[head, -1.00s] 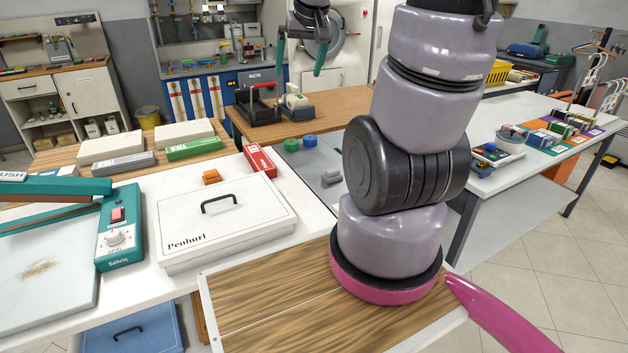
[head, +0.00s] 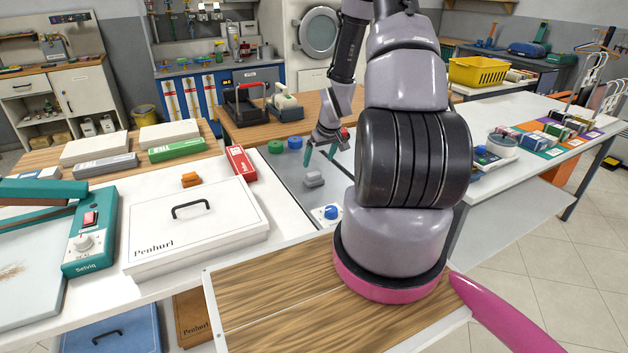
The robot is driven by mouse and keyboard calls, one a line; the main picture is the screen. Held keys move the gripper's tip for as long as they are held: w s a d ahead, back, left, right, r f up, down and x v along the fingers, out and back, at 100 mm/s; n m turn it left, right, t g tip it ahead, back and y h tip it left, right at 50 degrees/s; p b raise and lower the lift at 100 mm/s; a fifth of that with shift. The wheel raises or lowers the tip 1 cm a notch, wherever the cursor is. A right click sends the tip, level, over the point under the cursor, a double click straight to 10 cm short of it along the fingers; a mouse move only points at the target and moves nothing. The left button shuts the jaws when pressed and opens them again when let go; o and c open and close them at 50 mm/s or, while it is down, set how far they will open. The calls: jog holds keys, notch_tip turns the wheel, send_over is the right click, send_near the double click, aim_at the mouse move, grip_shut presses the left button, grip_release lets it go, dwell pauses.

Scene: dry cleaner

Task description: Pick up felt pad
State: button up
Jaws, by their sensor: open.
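My gripper (head: 320,156) is open and empty, its teal fingers pointing down over the grey work surface (head: 285,179) right of the white box. A small grey piece (head: 315,179), possibly the felt pad, lies on that surface just below and in front of the fingers. A green round piece (head: 275,146) and a blue round piece (head: 295,142) lie behind it, left of the fingers. I cannot tell for certain which piece is the felt pad. My arm hides the area right of the gripper.
A white device with a blue knob (head: 327,214) sits near my arm's base.

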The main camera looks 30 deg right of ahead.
aim_at(314, 173)
jog(key=x, duration=0.3)
jog(key=shift+f, duration=0.15)
jog(key=shift+a+x, duration=0.1)
jog(key=shift+x, duration=1.25)
jog(key=shift+a+x, duration=0.15)
jog(key=shift+x, duration=1.15)
jog(key=shift+s+f, duration=0.1)
jog(key=shift+s, duration=0.05)
jog(key=c, duration=1.2)
